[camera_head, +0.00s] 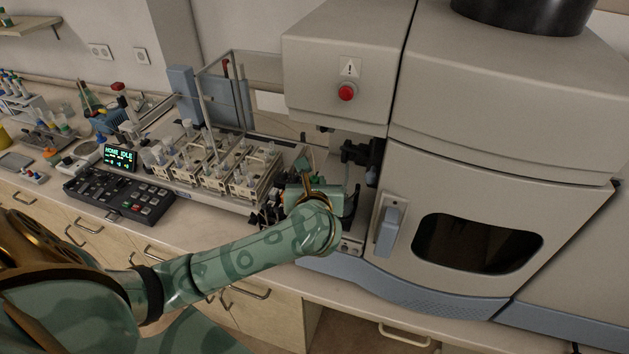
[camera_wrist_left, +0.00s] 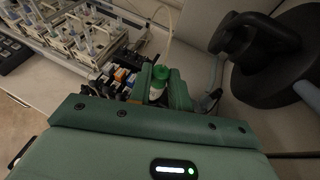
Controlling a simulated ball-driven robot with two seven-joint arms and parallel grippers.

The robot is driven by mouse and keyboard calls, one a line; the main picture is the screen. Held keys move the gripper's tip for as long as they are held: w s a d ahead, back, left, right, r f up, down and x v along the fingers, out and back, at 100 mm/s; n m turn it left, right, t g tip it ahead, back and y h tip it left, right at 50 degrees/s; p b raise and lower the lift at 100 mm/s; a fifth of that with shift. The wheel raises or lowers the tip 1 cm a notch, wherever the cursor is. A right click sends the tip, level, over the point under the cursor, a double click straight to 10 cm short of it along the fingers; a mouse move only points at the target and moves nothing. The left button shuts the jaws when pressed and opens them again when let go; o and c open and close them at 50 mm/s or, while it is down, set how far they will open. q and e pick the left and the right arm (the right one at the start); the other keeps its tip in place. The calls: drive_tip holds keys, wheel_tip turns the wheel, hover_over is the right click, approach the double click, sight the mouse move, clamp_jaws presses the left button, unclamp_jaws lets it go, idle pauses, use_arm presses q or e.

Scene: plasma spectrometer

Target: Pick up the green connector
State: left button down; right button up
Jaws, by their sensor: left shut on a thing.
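The green connector (camera_wrist_left: 160,75) shows in the left wrist view as a small green cap with a whitish part below it. It sits between the fingers of my left gripper (camera_wrist_left: 161,88), which is shut on it. In the head view my left gripper (camera_head: 305,172) is at the gap between the sample racks and the spectrometer. My own wrist and hand hide most of the connector there. I cannot tell whether it is still seated or lifted clear. My right gripper is in neither view.
Racks of vials (camera_head: 205,165) stand just left of the gripper. A keypad (camera_head: 118,195) with a lit display (camera_head: 120,157) lies further left. The large spectrometer (camera_head: 460,190), with a red button (camera_head: 347,93), closes off the right. A black round part (camera_wrist_left: 275,60) stands close at right in the wrist view.

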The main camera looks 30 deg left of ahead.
use_arm(q)
drive_tip(key=shift+r, duration=0.3)
drive_tip(key=s+d+r+p, duration=0.1)
drive_tip(key=s+r+p, duration=0.6)
drive_tip(key=s+r, duration=0.5)
drive_tip(key=shift+s+d+r+p, duration=0.25)
drive_tip(key=shift+s+d+p, duration=0.1)
drive_tip(key=shift+s, duration=0.7)
